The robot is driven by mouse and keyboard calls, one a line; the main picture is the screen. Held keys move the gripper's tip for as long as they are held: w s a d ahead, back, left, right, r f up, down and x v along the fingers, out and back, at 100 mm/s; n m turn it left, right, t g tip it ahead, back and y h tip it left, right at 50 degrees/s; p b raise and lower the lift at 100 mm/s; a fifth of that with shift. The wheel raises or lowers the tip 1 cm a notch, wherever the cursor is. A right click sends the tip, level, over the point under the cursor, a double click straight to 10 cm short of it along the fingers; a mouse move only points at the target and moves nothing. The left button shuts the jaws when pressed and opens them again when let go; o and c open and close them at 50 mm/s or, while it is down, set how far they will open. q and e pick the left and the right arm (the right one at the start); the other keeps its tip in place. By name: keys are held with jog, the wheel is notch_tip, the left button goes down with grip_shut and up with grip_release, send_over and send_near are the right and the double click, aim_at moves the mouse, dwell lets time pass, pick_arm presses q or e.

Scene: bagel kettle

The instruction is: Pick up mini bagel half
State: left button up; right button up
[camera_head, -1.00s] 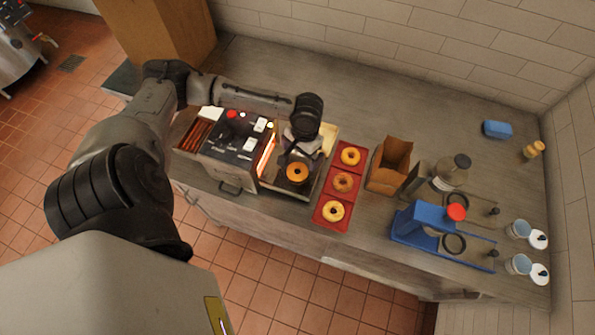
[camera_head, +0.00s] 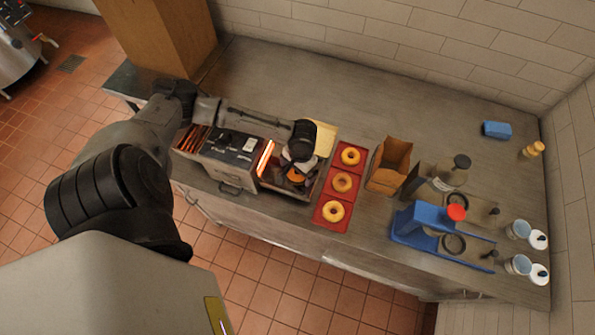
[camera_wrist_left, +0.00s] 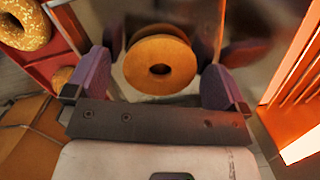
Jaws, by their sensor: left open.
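The mini bagel half (camera_head: 295,175) lies in the metal outlet tray of the toaster, partly covered by my left gripper in the head view. In the left wrist view the bagel half (camera_wrist_left: 160,64) is an orange-brown ring with a dark centre hole. My left gripper (camera_wrist_left: 157,75) is open, with one purple-padded finger on each side of the bagel half and a visible gap to each. From above, the left gripper (camera_head: 297,168) is over the tray. I cannot tell the exact height between fingers and bagel. My right gripper is in neither view.
The toaster (camera_head: 235,147) glows orange right beside the tray. A red board (camera_head: 343,168) with several bagels is on the tray's other side. An open cardboard box (camera_head: 388,165) and a blue slicer-like device (camera_head: 425,220) stand further right. The back counter is clear.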

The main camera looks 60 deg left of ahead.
pick_arm(q)
jog(key=c, duration=1)
jog(key=shift+r, duration=0.1)
jog(key=shift+r, duration=0.4)
jog(key=r, duration=0.3)
jog(key=shift+w+d+r, duration=0.25)
jog(key=shift+d+r, duration=0.05)
jog(key=shift+d, duration=0.05)
jog(key=w+d+r, duration=0.2)
jog(key=d, duration=0.1)
jog(key=w+d+r, duration=0.1)
jog(key=d+r, duration=0.1)
jog(key=d, duration=0.1)
jog(key=w+d+r, duration=0.2)
jog(key=d, duration=0.1)
jog(key=shift+w+r, duration=0.25)
jog(key=shift+w, duration=0.1)
